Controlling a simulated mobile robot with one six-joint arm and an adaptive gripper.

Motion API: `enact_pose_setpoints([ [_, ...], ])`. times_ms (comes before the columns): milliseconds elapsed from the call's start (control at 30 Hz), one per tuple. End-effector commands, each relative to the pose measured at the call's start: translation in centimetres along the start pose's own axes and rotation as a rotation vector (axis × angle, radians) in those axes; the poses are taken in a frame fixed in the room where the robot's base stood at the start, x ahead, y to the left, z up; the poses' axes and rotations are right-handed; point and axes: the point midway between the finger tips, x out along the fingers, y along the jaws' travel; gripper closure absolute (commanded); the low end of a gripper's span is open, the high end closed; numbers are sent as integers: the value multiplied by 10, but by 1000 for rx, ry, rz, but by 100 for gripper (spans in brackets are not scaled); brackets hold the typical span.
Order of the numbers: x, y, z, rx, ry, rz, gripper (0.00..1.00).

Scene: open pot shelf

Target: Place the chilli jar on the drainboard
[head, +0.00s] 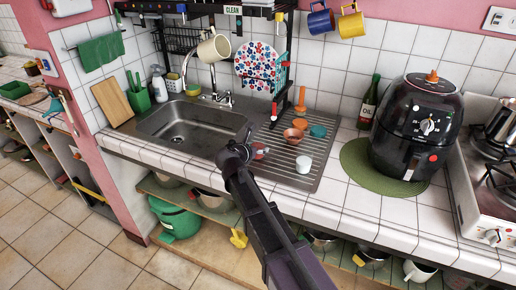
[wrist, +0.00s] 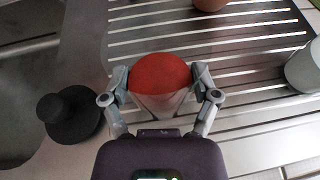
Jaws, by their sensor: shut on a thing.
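The chilli jar (wrist: 161,74), red on top with a pale clear body, is between the two fingers of my gripper (wrist: 163,98) in the wrist view. The fingers are shut on its sides. In the head view a bit of its red (head: 261,150) shows beside the end of my arm, which hides most of the gripper. The ribbed metal drainboard (head: 308,180) lies right of the sink. It also fills the upper right of the wrist view (wrist: 240,62). The jar is over the drainboard's left part; I cannot tell whether its base touches.
The sink basin (head: 190,125) is left. A black knobbed object (wrist: 68,112) sits left of my gripper. The black air fryer (head: 417,125) stands right.

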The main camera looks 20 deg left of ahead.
Motion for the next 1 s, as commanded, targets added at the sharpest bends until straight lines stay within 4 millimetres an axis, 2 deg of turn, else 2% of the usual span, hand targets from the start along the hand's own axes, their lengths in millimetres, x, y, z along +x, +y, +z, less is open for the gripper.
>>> enact_pose_setpoints([
  [133,2,0,-4,0,0,0,78],
  [167,1,0,-3,0,0,0,16],
  [200,1,0,-3,0,0,0,4],
  [233,1,0,-3,0,0,0,0],
  [833,0,0,1,0,0,0,0],
  [1000,-16,-1,2,0,0,0,0],
])
